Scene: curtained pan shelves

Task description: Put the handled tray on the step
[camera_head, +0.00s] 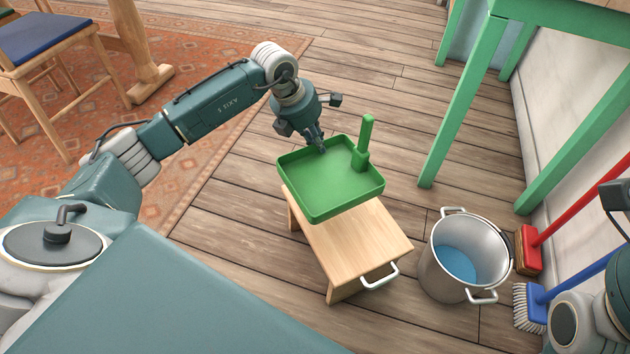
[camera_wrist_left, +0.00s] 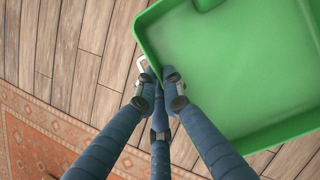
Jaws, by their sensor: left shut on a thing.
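The green handled tray (camera_head: 330,185) has a low rim and an upright green handle at its far right corner. My left gripper (camera_head: 322,148) is shut on the tray's far rim. The left wrist view shows its fingers (camera_wrist_left: 157,78) closed at the rim of the tray (camera_wrist_left: 235,75). The wooden step (camera_head: 355,238) stands under the tray, which covers its far end; the near part of its top is bare. I cannot tell whether the tray touches the step. My right gripper's fingers are out of view.
A metal bucket (camera_head: 462,262) with blue inside stands right of the step. A red brush (camera_head: 530,248) and a blue brush (camera_head: 535,300) lean by the wall. A green table (camera_head: 490,70) stands at upper right, and a chair (camera_head: 45,45) and rug (camera_head: 200,75) at left.

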